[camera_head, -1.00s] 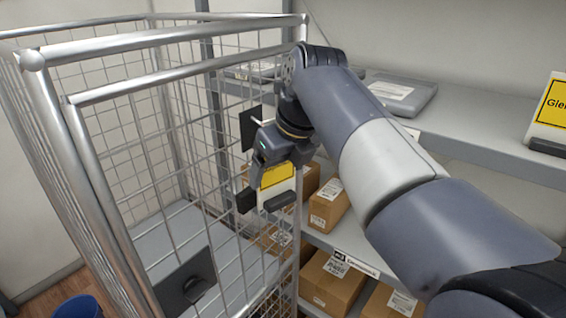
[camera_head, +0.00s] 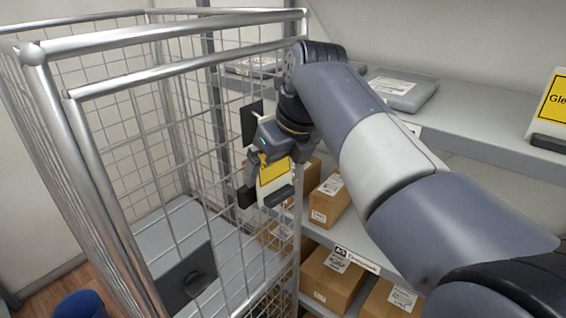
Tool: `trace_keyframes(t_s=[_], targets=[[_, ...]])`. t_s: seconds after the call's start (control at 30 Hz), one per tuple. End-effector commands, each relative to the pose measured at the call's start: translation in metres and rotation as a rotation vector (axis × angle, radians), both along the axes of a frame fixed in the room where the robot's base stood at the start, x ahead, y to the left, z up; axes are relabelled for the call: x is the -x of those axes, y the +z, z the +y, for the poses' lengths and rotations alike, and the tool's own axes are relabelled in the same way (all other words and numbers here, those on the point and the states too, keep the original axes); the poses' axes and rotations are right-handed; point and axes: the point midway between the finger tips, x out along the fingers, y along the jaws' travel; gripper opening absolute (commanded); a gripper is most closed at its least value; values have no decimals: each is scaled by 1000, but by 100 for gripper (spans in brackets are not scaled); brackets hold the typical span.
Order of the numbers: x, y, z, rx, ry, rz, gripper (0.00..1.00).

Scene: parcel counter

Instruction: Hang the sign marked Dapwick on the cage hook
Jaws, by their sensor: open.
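A yellow and white sign (camera_head: 273,175) with a dark strip along its bottom is at my gripper, by the right corner of the wire cage. Its lettering is too small to read. My gripper (camera_head: 262,170) is open around or just beside the sign; I cannot tell whether it touches it. The wire cage (camera_head: 140,75) stands at left. A dark plate with a black projecting piece (camera_head: 198,285) is low on its near side; I cannot tell if this is the hook. Another dark plate (camera_head: 250,122) is partly hidden behind my gripper.
A grey shelf (camera_head: 470,135) at right bears another yellow sign (camera_head: 553,105) and a flat grey parcel (camera_head: 403,92). Cardboard boxes (camera_head: 332,280) fill the lower shelves behind my arm. A blue bin (camera_head: 80,305) is at the bottom left.

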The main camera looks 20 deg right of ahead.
Motion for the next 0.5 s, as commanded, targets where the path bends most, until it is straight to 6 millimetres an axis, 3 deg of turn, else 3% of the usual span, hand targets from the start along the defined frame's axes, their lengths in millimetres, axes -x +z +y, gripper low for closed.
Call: trace_keyframes(t_s=[0.27, 0.5], targets=[[0, 9, 1, -7, 7, -10, 100], [22, 54, -9, -6, 3, -23, 100]])
